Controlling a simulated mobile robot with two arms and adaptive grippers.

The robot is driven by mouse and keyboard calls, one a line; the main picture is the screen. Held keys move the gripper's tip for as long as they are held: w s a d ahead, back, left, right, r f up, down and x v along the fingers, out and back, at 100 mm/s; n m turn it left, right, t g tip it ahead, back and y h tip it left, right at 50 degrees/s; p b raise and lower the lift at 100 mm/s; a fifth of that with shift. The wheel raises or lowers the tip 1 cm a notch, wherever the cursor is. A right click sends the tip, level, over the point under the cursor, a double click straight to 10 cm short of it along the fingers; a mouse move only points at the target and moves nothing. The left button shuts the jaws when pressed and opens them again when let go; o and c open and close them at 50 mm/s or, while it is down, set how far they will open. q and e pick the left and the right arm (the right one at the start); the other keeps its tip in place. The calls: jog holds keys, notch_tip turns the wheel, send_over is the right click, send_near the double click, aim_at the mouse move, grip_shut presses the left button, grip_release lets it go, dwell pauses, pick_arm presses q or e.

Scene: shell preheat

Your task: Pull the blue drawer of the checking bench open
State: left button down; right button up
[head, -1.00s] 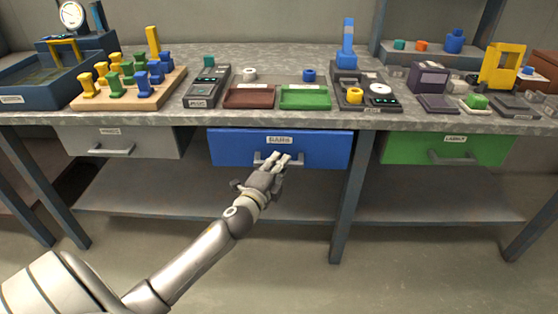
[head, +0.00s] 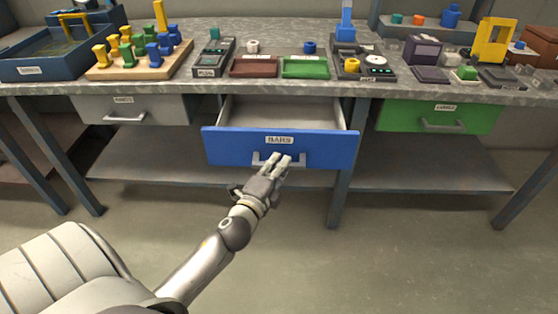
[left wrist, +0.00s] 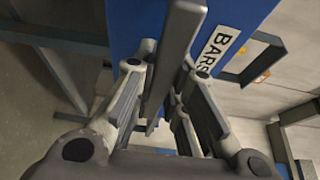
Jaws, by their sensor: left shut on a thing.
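The blue drawer (head: 230,147), labelled BARS, stands pulled out under the middle of the checking bench (head: 200,88), with its pale, empty-looking inside showing. Its grey bar handle (head: 296,160) is on the front below the label. My left gripper (head: 278,164) is at the handle, shut on it. In the left wrist view the handle (left wrist: 172,55) runs between the fingers, with the blue drawer front (left wrist: 240,14) close behind it. My right gripper is in neither view.
A grey drawer (head: 155,108) at left and a green drawer (head: 400,116) at right are shut. Trays, pegs and devices stand on the bench top. A lower shelf (head: 410,175) runs below; the floor in front is clear.

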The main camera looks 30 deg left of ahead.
pick_arm(q)
jog(key=c, duration=1.4)
grip_release()
jog(key=shift+c, duration=0.2)
jog(key=s+d, duration=0.2)
jog(key=s, duration=1)
jog(key=shift+w, duration=0.1)
